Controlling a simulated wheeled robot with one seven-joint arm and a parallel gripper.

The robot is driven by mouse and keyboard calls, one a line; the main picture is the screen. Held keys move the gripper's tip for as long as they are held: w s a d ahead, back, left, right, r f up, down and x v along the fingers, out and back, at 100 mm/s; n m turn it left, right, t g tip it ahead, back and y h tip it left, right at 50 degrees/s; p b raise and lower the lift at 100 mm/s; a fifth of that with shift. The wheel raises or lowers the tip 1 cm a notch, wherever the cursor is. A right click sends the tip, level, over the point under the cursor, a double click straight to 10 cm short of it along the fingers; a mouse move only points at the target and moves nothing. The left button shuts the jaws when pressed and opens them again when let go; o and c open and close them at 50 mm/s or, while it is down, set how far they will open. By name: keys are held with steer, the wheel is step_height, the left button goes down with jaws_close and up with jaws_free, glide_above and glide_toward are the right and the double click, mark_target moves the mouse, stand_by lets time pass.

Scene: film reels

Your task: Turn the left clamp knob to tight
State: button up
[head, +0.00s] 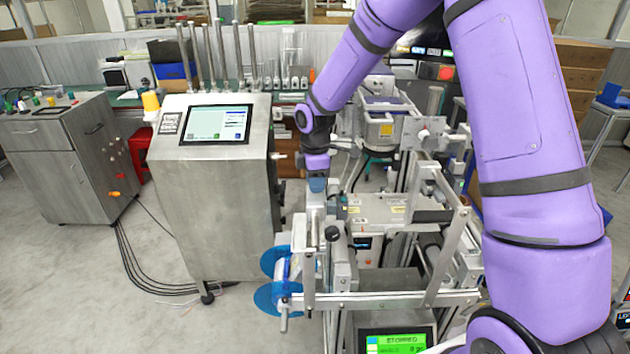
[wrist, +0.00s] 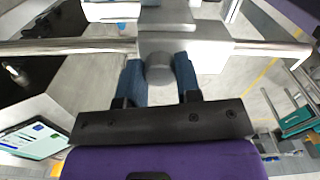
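In the wrist view, my gripper (wrist: 159,72) has its two blue fingers on either side of a round grey knob (wrist: 160,70). No clear gap shows between the fingers and the knob. The knob sits on a grey metal block (wrist: 190,20) crossed by a bright metal rod. In the head view, my gripper (head: 317,185) points down onto the top of the left part of the reel machine's frame. The fingers hide the knob there. No mark showing how tight the knob is can be seen.
A black ball knob (head: 333,233) stands close by, with blue reel discs (head: 270,298) below left. A green screen (head: 398,342) reads STOPPED. A steel cabinet with a touchscreen (head: 217,124) stands to the left. Metal bars of the frame (head: 390,300) lie in front and right.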

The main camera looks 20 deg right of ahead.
steer(key=c, duration=0.3)
steer(key=shift+c, duration=0.2)
steer(key=shift+m, duration=0.4)
steer(key=m, duration=0.5)
steer(key=shift+m, duration=0.3)
steer(key=m, duration=1.1)
steer(key=shift+m, duration=0.3)
steer(key=m, duration=0.5)
steer(key=shift+m, duration=0.4)
